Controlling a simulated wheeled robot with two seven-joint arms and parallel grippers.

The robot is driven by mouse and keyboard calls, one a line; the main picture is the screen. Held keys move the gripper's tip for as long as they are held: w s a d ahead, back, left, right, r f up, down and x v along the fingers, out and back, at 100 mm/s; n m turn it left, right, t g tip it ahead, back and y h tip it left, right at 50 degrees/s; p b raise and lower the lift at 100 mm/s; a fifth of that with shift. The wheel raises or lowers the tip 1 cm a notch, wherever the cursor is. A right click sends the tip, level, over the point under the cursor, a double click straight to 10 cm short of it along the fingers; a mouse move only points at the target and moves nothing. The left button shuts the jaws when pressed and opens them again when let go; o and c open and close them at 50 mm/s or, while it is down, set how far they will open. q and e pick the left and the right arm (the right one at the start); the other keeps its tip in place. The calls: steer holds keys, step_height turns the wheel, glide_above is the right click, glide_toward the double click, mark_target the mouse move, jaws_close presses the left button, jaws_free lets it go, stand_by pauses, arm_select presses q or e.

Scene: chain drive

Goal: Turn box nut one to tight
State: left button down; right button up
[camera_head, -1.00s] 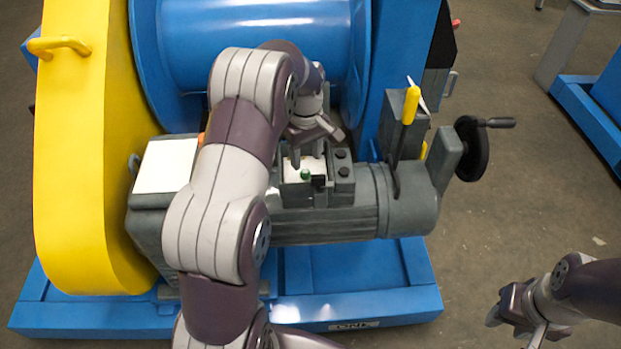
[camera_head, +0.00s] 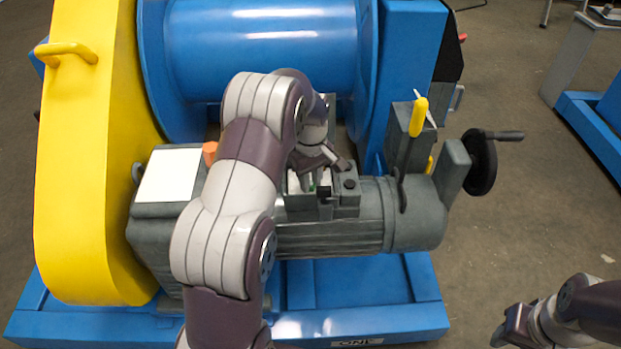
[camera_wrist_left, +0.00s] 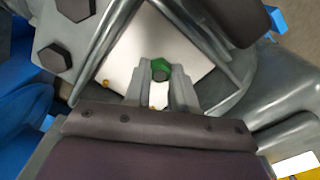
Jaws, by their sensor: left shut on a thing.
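A green hex nut (camera_wrist_left: 160,69) sits inside an open box with a pale floor (camera_wrist_left: 195,75) on the grey motor. In the left wrist view my left gripper (camera_wrist_left: 160,75) has its two fingertips on either side of the nut, shut on it.
Dark hex bolts (camera_wrist_left: 54,58) stand on the plate beside the box. A yellow-handled lever (camera_head: 419,112) and a black handwheel (camera_head: 480,162) are to the right. A yellow guard (camera_head: 85,190) is at left, with the blue drum (camera_head: 270,50) behind.

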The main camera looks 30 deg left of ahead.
arm_select(q)
steer(key=shift+r+m+p, duration=0.2)
steer(key=shift+m+p, duration=0.1)
steer(key=shift+p, duration=0.25)
steer(key=m+p, duration=0.5)
steer(key=p, duration=0.2)
steer(key=shift+r+m, duration=0.1)
steer(key=shift+m, duration=0.3)
steer(key=m+p, duration=0.3)
steer(key=shift+m, duration=0.3)
steer(key=m+p, duration=0.2)
steer(key=m, duration=0.2)
steer(key=shift+m+p, duration=0.3)
steer(key=shift+p, duration=0.05)
steer(key=m+p, duration=0.1)
steer(key=m, duration=0.3)
steer(key=shift+f+p, duration=0.2)
steer(key=shift+p, duration=0.15)
steer(key=m+p, duration=0.1)
steer(key=m, duration=0.4)
steer(key=shift+w+m, duration=0.1)
steer(key=shift+m, duration=0.3)
steer(key=m+p, duration=0.1)
steer(key=m, duration=0.4)
steer(key=shift+m+p, duration=0.4)
steer(key=shift+m, duration=2.1)
steer(key=shift+w, duration=0.1)
